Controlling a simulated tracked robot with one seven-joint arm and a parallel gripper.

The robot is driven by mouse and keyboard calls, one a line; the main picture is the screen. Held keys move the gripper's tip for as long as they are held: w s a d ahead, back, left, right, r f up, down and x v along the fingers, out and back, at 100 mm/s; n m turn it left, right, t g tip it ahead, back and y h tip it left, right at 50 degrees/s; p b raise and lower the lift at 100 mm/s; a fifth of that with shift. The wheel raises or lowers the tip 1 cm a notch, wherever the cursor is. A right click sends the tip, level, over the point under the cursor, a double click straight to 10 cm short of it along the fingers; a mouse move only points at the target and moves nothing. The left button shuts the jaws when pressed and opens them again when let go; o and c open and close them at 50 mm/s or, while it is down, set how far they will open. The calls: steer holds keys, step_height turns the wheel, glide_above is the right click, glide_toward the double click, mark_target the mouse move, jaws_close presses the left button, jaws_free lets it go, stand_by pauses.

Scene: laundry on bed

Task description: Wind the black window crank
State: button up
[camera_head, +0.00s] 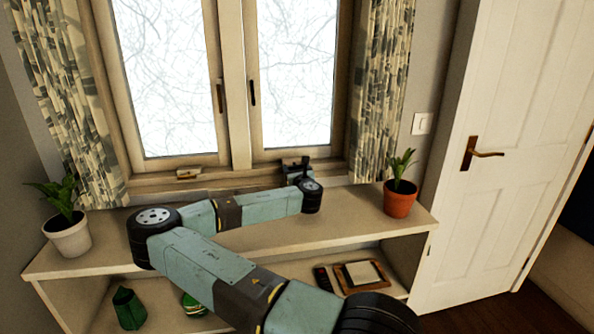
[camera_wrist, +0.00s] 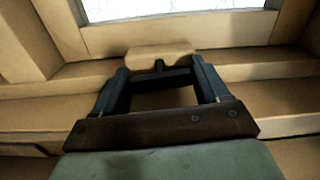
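My gripper (camera_head: 293,166) is at the sill below the right window pane, at the end of my arm. In the wrist view my gripper (camera_wrist: 160,68) has its two dark fingers spread apart. A tan block (camera_wrist: 160,55) on the window frame lies just beyond the fingertips. A small dark knob-like part (camera_wrist: 158,66), possibly the black crank, shows in front of the block, between the fingers. Neither finger visibly touches it. In the head view my dark gripper and wrist cover this spot, so the crank cannot be told apart there.
Another crank fitting (camera_head: 188,173) sits on the sill under the left pane. A white-potted plant (camera_head: 69,236) and a terracotta-potted plant (camera_head: 400,200) stand on the shelf top (camera_head: 350,222). Patterned curtains (camera_head: 384,80) hang at both sides. A white door (camera_head: 500,120) is at right.

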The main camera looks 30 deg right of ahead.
steer(key=c, duration=0.6)
steer(key=shift+o, duration=0.2)
steer(key=shift+m, duration=0.6)
steer(key=o, duration=1.1)
steer(key=shift+c, duration=0.2)
steer(key=v, duration=1.3)
steer(key=shift+s+a, duration=0.1)
steer(key=shift+s, duration=0.25)
